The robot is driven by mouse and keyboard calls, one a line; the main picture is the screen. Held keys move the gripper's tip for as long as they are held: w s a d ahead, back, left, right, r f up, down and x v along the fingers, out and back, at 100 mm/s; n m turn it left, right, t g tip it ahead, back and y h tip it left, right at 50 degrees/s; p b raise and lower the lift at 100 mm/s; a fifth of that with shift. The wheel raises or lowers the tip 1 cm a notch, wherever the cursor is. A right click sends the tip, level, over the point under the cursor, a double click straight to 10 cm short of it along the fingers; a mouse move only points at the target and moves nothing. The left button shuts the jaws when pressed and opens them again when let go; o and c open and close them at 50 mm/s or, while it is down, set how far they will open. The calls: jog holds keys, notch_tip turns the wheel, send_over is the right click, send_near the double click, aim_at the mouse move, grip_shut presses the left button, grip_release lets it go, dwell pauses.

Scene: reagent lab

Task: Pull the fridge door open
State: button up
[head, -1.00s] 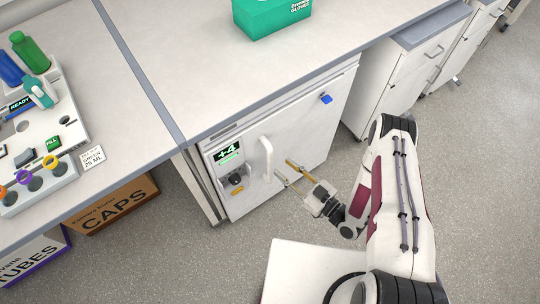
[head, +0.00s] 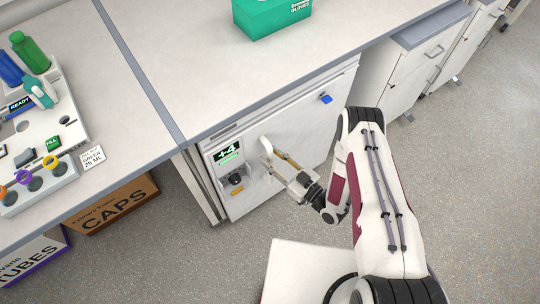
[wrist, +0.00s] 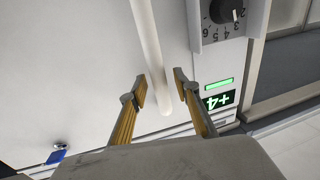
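The white fridge door (head: 306,125) is closed under the bench, with its edges flush in the head view. Its upright white handle (head: 265,150) is partly hidden by my gripper (head: 268,157). In the wrist view the handle (wrist: 150,50) runs down between the two fingertips of my gripper (wrist: 160,90). The fingers are open, one on each side of the handle, with visible gaps. I cannot tell how deep the handle sits between them. A blue tag with a lock (head: 326,98) is at the door's upper right; it also shows in the wrist view (wrist: 56,156).
A panel with a +4 display (head: 228,153) and a dial (wrist: 226,10) is close beside the handle. The bench top (head: 200,70) overhangs above. A CAPS box (head: 115,205) stands on the floor at left. The floor (head: 240,245) before the fridge is partly clear.

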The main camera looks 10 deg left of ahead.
jog(key=shift+w+a, duration=0.3)
jog(key=shift+a, duration=0.1)
grip_shut()
